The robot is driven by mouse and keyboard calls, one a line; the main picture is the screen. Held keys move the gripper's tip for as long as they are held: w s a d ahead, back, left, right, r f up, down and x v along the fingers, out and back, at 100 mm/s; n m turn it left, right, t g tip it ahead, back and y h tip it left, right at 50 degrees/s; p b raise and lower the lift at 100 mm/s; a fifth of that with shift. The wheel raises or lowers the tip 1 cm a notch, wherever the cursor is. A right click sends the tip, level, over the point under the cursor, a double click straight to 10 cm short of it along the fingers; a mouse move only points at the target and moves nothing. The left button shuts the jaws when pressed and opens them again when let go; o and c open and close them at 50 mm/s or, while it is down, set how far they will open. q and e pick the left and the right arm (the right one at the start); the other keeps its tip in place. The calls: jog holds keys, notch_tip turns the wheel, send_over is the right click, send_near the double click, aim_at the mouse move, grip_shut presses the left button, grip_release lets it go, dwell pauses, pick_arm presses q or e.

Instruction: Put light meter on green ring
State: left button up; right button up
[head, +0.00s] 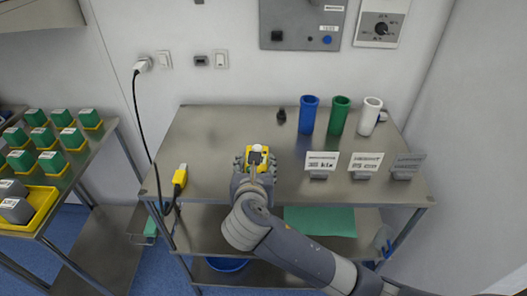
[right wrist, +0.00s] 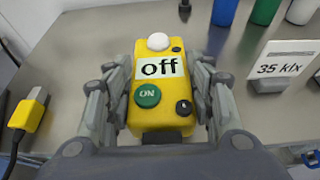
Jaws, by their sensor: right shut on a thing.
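The light meter (right wrist: 160,105) is a yellow box with a white dome, a display reading "off", a green ON button and a black knob. My right gripper (head: 258,160) is shut on it, with fingers on both sides in the right wrist view (right wrist: 158,100). The light meter also shows in the head view (head: 257,151), above the front middle of the steel table. A green open-topped cylinder (head: 339,115), round like a ring at its rim, stands farther back to the right. I see no separate flat green ring. My left gripper is out of view.
A blue cylinder (head: 308,115) and a white cylinder (head: 369,116) flank the green one. Several label cards stand in front, one reading "35 klx" (right wrist: 281,68). A small dark object (head: 281,115) sits left of the blue cylinder. A yellow cabled plug (head: 180,176) lies at the left. The steel table (head: 205,135) is clear at back left.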

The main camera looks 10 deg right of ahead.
jog(key=shift+s+a+r, duration=0.1)
jog(key=shift+s+a, duration=0.2)
jog(key=shift+s, duration=0.35)
jog(key=s+d+r+m+h, duration=0.1)
jog(key=s+d, duration=0.3)
jog(key=s, duration=0.2)
jog(key=s+d+r+m+h, duration=0.1)
jog(key=s+d, duration=0.3)
jog(key=s, duration=0.2)
jog(key=shift+s+d+r+g+h, duration=0.25)
jog(key=shift+s+d+g+h, duration=0.05)
jog(key=shift+s+g+h, duration=0.1)
